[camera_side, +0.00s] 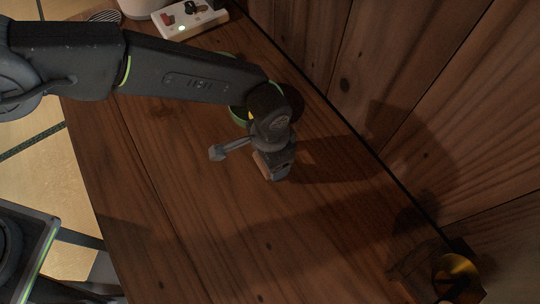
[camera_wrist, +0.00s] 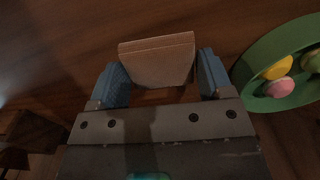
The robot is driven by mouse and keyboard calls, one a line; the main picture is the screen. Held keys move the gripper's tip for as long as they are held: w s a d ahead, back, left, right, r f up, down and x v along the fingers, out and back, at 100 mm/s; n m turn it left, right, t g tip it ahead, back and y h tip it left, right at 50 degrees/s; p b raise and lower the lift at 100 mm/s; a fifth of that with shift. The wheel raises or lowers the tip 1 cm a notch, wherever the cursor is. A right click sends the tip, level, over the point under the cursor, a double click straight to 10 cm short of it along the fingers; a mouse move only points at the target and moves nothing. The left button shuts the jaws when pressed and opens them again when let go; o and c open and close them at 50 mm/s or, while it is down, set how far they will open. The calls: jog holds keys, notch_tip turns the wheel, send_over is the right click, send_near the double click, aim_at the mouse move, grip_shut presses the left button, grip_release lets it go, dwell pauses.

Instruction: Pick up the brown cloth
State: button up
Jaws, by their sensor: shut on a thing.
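The brown cloth (camera_wrist: 158,60) is a light brown folded piece with a straight top edge. In the wrist view it sits between the two blue fingers of my gripper (camera_wrist: 160,78), which is shut on it. In the side view my gripper (camera_side: 272,166) points down over the wooden board, and a small part of the cloth (camera_side: 264,165) shows at its left. I cannot tell whether the cloth touches the wood.
A green dish (camera_wrist: 258,94) with yellow, pink and green round pieces lies right of my gripper in the wrist view. A wooden wall (camera_side: 430,90) closes the right side. The front wood surface (camera_side: 230,250) is clear.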

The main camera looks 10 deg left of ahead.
notch_tip(320, 180, up, 3)
jog(key=w+a+r, duration=0.4)
jog(key=a+r, duration=0.3)
jog(key=a, duration=0.3)
jog(key=shift+w+a, duration=0.25)
jog(key=shift+a, duration=0.15)
